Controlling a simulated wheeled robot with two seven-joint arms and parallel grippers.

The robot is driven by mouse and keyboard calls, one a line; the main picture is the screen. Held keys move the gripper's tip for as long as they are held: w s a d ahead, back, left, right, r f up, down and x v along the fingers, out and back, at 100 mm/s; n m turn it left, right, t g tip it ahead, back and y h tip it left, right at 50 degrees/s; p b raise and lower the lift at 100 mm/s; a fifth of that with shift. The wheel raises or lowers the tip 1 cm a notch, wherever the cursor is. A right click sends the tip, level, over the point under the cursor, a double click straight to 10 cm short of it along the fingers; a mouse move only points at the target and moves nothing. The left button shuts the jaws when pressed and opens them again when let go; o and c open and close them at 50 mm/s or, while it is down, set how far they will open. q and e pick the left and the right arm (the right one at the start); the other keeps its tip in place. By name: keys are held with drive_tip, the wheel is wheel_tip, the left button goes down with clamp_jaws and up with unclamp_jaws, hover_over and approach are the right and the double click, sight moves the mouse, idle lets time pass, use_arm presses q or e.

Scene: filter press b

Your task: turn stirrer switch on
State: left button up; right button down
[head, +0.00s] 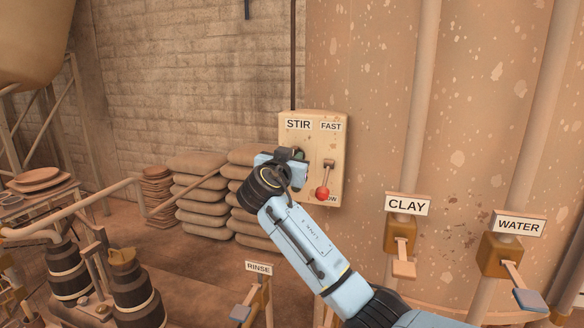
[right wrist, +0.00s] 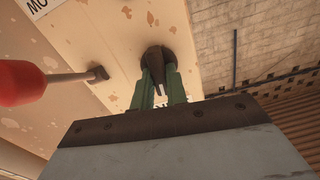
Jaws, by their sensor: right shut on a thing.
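The control box (head: 339,150) with the labels STIR and FAST hangs on the rust-flecked wall. My right gripper (head: 299,156) is at its left half, below the STIR label, and covers the switch there in the head view. In the right wrist view the green fingers (right wrist: 160,88) are shut on the dark stirrer switch (right wrist: 157,58) on the box face (right wrist: 115,40). Part of a white label shows between the fingers, mostly hidden. The switch's exact position cannot be told. My left gripper is not in view.
A red-knobbed lever (head: 322,192) sits close to the right of my gripper, its knob low. CLAY (head: 407,204) and WATER (head: 519,224) levers stand at the right, a RINSE lever (head: 259,268) lower down. Stacked sacks (head: 200,190) lie behind my gripper.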

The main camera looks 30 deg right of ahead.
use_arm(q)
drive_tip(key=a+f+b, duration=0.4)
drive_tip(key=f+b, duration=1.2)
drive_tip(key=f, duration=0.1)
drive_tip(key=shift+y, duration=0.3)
use_arm(e)
drive_tip(key=m, duration=1.6)
drive_tip(key=shift+s+d+f, duration=0.15)
drive_tip(key=shift+f, duration=0.15)
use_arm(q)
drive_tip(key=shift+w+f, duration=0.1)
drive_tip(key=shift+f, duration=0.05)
use_arm(e)
drive_tip(key=shift+m, duration=0.5)
drive_tip(key=c, duration=1.4)
unclamp_jaws()
